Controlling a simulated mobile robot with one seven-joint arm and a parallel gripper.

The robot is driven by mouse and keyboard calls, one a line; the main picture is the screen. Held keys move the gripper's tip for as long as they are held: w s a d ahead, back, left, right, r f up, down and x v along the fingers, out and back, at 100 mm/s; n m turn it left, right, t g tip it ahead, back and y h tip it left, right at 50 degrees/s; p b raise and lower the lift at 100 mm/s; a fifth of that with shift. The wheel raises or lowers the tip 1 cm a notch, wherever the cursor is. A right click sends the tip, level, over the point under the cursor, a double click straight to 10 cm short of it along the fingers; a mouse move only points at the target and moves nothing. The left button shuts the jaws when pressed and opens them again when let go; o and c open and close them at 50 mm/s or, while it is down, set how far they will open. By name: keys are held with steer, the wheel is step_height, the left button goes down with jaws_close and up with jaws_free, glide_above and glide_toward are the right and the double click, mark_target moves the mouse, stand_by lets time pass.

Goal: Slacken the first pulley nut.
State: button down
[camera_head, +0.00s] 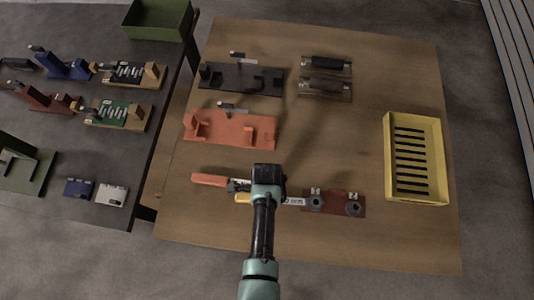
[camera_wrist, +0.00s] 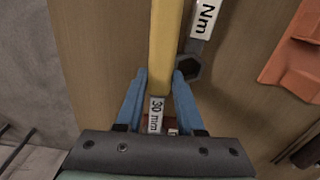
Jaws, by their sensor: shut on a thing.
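My gripper (camera_head: 268,185) is shut on the yellow handle of a spanner labelled 30 mm; in the wrist view the handle (camera_wrist: 167,45) runs between its blue fingers (camera_wrist: 157,90). In the head view the handle's yellow end (camera_head: 243,198) shows left of my gripper and the labelled shank (camera_head: 294,201) right of it. The shank points at the left nut (camera_head: 316,203) on a dark red plate (camera_head: 335,207). Whether the jaw is around that nut I cannot tell. A second nut (camera_head: 354,208) sits to the right. My wrist hides the spanner's middle.
An orange-handled torque wrench (camera_head: 209,180) lies close behind the spanner; its hexagonal head (camera_wrist: 188,68) shows beside my finger. Behind are an orange fixture (camera_head: 230,143) and a black one (camera_head: 228,91). A yellow slotted crate (camera_head: 387,150) stands right. The table's front right is clear.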

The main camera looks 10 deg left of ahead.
steer(key=shift+s+d+n+p, duration=0.2)
steer(key=shift+s+n+p, duration=0.65)
steer(key=shift+s, duration=0.3)
